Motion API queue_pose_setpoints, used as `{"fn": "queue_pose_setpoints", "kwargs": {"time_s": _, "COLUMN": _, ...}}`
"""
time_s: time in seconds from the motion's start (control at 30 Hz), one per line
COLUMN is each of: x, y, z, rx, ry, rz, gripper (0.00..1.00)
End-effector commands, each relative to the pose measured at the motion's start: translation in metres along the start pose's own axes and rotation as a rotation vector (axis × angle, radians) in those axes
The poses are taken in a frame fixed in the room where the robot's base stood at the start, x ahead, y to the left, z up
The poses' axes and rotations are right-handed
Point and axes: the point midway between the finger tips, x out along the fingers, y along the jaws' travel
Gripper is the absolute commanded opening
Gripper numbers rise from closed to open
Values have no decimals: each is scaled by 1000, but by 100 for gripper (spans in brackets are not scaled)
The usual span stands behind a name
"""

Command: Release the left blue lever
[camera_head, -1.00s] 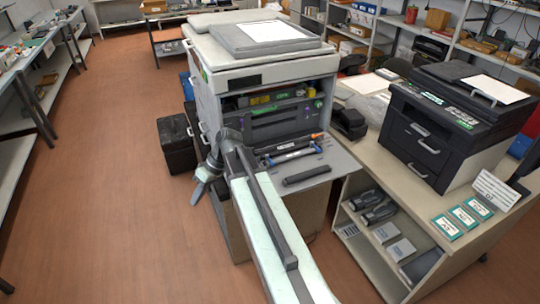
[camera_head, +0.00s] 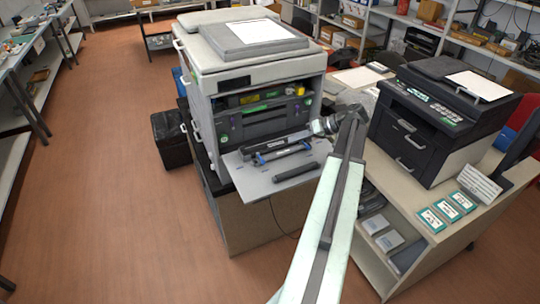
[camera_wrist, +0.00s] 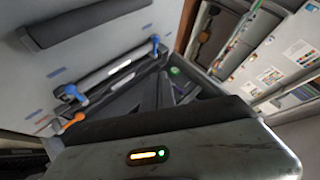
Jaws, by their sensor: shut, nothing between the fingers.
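The grey fold-down tray (camera_head: 241,172) of the large printer (camera_head: 196,92) holds a long dark unit with a blue lever at each end. The left blue lever (camera_head: 258,159) is at the unit's left end; the right blue lever (camera_head: 307,145) is at the other. In the wrist view the ends appear swapped: the left lever (camera_wrist: 155,42) is upper centre, the right lever (camera_wrist: 71,93) is at left beside an orange part (camera_wrist: 72,121). My gripper (camera_head: 319,126) is shut and empty, above and right of the tray, apart from both levers.
A black printer (camera_head: 440,120) stands on the counter to the right, close to my arm. A dark bin (camera_head: 171,140) stands at left. The floor at left is clear.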

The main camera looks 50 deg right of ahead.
Motion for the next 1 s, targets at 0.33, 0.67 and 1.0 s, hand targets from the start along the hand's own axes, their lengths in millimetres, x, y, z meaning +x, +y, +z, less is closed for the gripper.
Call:
{"fn": "queue_pose_setpoints", "kwargs": {"time_s": 0.33, "x": 9, "y": 3, "z": 2, "rx": 1, "ry": 0, "rz": 1, "gripper": 0}}
{"fn": "queue_pose_setpoints", "kwargs": {"time_s": 0.67, "x": 78, "y": 6, "z": 5, "rx": 0, "ry": 0, "rz": 1, "gripper": 0}}
{"fn": "queue_pose_setpoints", "kwargs": {"time_s": 1.0, "x": 124, "y": 4, "z": 27, "rx": 2, "ry": 1, "rz": 2, "gripper": 0}}
